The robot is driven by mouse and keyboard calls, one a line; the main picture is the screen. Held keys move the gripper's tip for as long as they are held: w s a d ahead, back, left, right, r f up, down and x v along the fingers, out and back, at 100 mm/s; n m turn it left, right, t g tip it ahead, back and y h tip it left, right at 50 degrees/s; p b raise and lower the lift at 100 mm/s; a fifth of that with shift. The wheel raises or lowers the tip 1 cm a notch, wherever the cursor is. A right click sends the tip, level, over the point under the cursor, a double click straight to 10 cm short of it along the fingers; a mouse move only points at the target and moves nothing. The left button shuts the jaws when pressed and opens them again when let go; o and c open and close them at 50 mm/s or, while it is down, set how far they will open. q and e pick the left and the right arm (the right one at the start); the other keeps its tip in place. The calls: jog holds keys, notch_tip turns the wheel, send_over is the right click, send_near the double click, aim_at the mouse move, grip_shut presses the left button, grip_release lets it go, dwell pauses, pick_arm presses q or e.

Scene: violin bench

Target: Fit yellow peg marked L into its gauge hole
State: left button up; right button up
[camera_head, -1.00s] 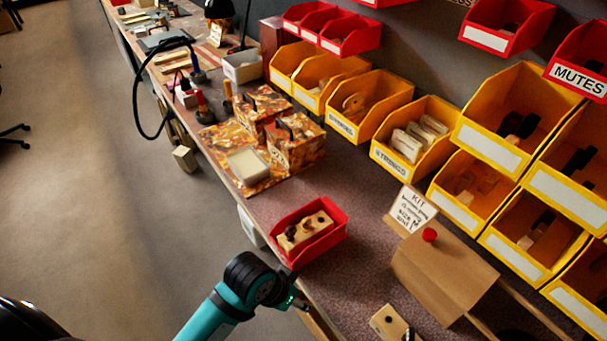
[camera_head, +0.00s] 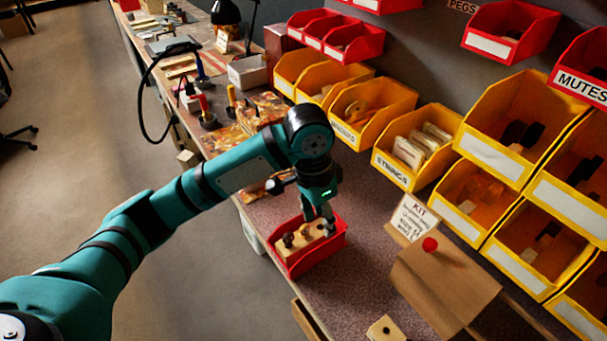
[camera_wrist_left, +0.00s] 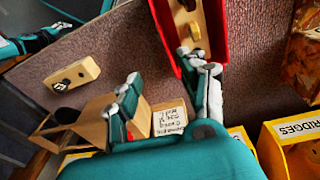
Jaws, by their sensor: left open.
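My left gripper (camera_head: 319,222) reaches down over the right side of a red bin (camera_head: 279,254). Its fingers are spread in the left wrist view (camera_wrist_left: 160,86), with nothing seen between them. Inside the bin is a pale wooden block (camera_head: 305,241) with dark round spots or knobs; its end also shows in the left wrist view (camera_wrist_left: 186,14). A small wooden block with a dark round hole or mark (camera_head: 386,329) lies on the bench at the bottom edge, and also shows in the left wrist view (camera_wrist_left: 73,77). I cannot make out a yellow peg marked L.
A wooden box with a red knob (camera_head: 445,283) and a KIT card (camera_head: 411,217) stand right of the red bin. Yellow bins (camera_head: 411,151) line the back. Bench (camera_head: 365,212) between bin and box is clear.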

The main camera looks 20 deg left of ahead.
pick_arm(q)
jog(key=n+y, duration=0.1)
send_near(303, 227)
jog(key=f, duration=1.1)
jog(key=shift+w+d+f, duration=0.15)
jog(key=shift+w+d, duration=0.05)
jog(key=shift+c, duration=0.3)
grip_shut()
dwell(0.5)
